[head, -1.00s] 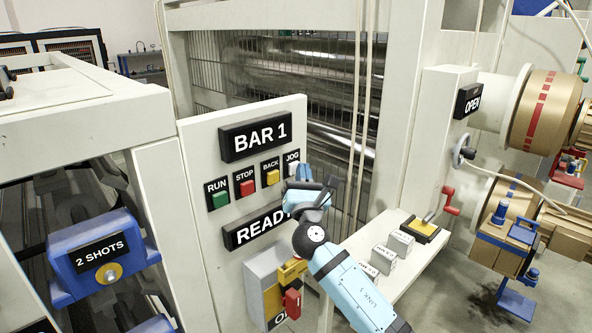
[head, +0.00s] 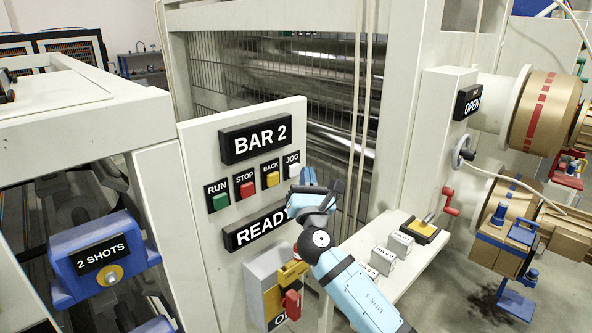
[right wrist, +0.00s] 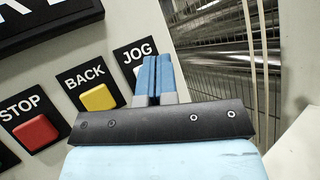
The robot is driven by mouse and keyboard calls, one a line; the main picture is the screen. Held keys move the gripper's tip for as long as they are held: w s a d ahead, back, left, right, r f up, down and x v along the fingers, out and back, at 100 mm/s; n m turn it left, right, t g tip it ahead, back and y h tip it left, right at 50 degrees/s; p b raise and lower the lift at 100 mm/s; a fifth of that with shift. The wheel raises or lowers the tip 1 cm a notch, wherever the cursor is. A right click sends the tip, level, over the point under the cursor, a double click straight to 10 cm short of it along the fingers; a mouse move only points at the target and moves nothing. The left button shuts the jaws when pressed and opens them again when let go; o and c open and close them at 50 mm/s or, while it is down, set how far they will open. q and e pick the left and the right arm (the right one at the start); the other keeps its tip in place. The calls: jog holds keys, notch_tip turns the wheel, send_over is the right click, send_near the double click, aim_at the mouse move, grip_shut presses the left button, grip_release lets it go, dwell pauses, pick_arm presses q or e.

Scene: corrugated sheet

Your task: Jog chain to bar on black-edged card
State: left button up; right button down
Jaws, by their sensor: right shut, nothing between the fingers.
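The control panel (head: 213,153) has a black display (head: 256,139) reading "BAR 2". Below it is the white JOG button (head: 294,170), last in the row. My right gripper (head: 308,178) is shut and empty, with its blue fingertips just right of the JOG button. In the right wrist view, the shut fingers (right wrist: 157,75) cover most of the JOG button under its label (right wrist: 134,55); I cannot tell whether they touch it. A yellow piece with a black edge (head: 422,228) lies on the side ledge; I cannot read any bar number on it. My left gripper is out of view.
The RUN (head: 219,201), STOP (head: 247,189) and BACK (head: 272,179) buttons sit left of JOG. A "READY" display (head: 243,236) is below. Small lettered white blocks (head: 401,243) stand on the ledge. Wire guarding and rollers are behind.

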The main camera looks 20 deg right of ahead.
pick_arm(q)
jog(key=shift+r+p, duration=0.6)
pick_arm(e)
jog(key=s, duration=0.1)
jog(key=s+d, duration=0.1)
jog(key=s, duration=0.2)
jog(key=shift+s+d, duration=0.3)
jog(key=shift+s, duration=0.05)
dwell(2.1)
